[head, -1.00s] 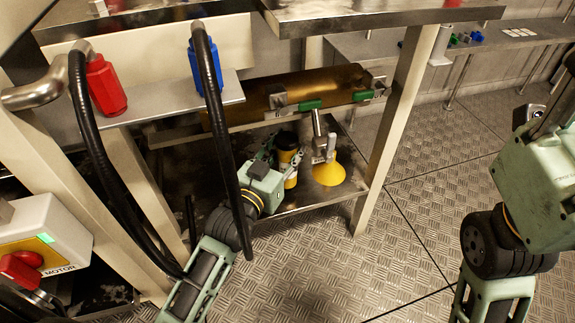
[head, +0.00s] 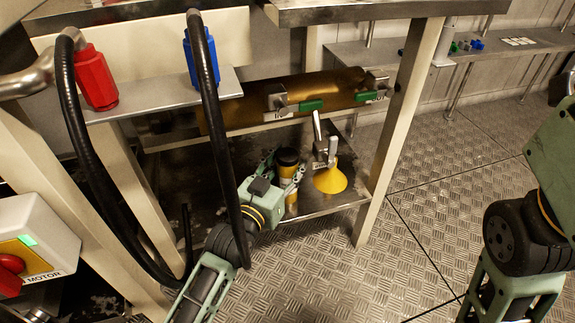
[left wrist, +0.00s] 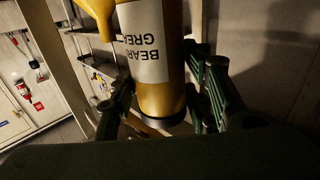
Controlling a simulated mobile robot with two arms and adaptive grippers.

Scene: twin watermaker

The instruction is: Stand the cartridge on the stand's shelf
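The cartridge (head: 289,183) is a gold-yellow cylinder with a black top and a pale label. It stands upright on the stand's lower shelf (head: 325,203), near its front edge. My right gripper is out of view; only the right arm shows.
A yellow funnel (head: 331,179) is right of the cartridge, below a metal valve (head: 325,145). A large brass cylinder (head: 235,110) lies above the shelf. Black hoses (head: 216,125) hang in front, near my left arm. A pale stand leg (head: 400,130) bounds the right side.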

